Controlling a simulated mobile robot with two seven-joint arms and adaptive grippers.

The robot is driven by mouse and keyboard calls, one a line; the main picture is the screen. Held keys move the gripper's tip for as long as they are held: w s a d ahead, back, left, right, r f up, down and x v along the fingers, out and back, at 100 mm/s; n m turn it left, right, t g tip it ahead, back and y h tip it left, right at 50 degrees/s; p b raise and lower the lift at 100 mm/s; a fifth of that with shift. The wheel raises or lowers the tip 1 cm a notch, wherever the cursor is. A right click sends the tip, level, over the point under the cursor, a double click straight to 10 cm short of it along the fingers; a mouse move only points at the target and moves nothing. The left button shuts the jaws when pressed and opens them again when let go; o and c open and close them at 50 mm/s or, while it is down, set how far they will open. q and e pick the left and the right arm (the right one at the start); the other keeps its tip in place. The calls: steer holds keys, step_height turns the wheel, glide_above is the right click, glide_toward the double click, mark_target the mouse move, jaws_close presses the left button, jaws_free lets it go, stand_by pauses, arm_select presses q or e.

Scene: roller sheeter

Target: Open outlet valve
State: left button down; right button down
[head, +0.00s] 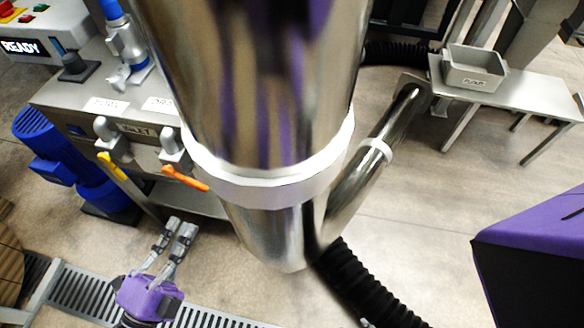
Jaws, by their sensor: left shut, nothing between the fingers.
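Two small valves are on the front of the steel machine. One has a yellow handle (112,165) and the other an orange handle (185,178). Both handles slope down to the right. A plate between them (138,128) seems to read INLET. No outlet label can be read, and part of the machine is hidden behind a large pipe. My left gripper (180,222) is below the orange handle in the picture, fingers pointing up toward the machine. Its fingers are shut and empty, apart from both handles. My right gripper is not in view.
The large shiny pipe (270,100) with a white collar (265,190) fills the middle. A black ribbed hose (365,290) runs below it. A blue motor (60,150) stands at left. A grey bin (475,68) sits on a bench at right. A floor grate (85,293) lies below.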

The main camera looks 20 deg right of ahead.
mark_target(204, 189)
arm_select(q)
steer(key=w+d+r+n+h, duration=0.2)
steer(key=w+d+r+n, duration=0.3)
steer(key=d+n, duration=0.15)
steer(key=f, duration=0.1)
steer(key=w+f, duration=0.2)
steer(key=shift+a+f+b, duration=0.3)
steer(key=shift+a, duration=0.05)
